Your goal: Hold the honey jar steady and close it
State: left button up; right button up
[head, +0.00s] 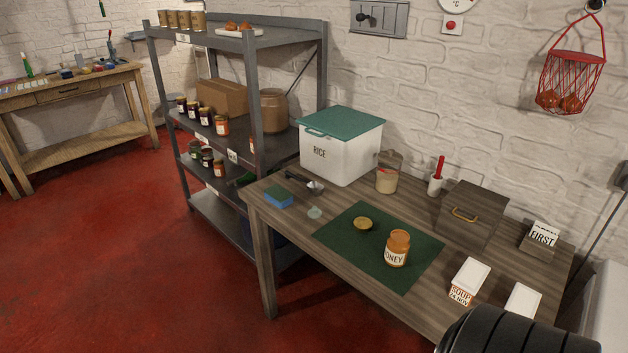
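The honey jar (397,250) stands upright on the dark green mat (345,248) on the wooden table. It is orange with a white label reading "ONEY", and no lid shows on its top. A round gold lid (363,223) lies flat on the mat, behind and to the left of the jar and apart from it. Neither of my grippers shows in the head view.
On the table (375,298) are a rice bin (340,155), a glass jar (388,178), a wooden box (472,215), a blue-green sponge (279,197), a scoop (305,182) and a soup container (468,282). Shelves (255,100) stand left. The mat's front is clear.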

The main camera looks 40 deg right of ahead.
aim_at(398, 245)
jog(key=i, duration=3.35)
jog(key=z, duration=4.7)
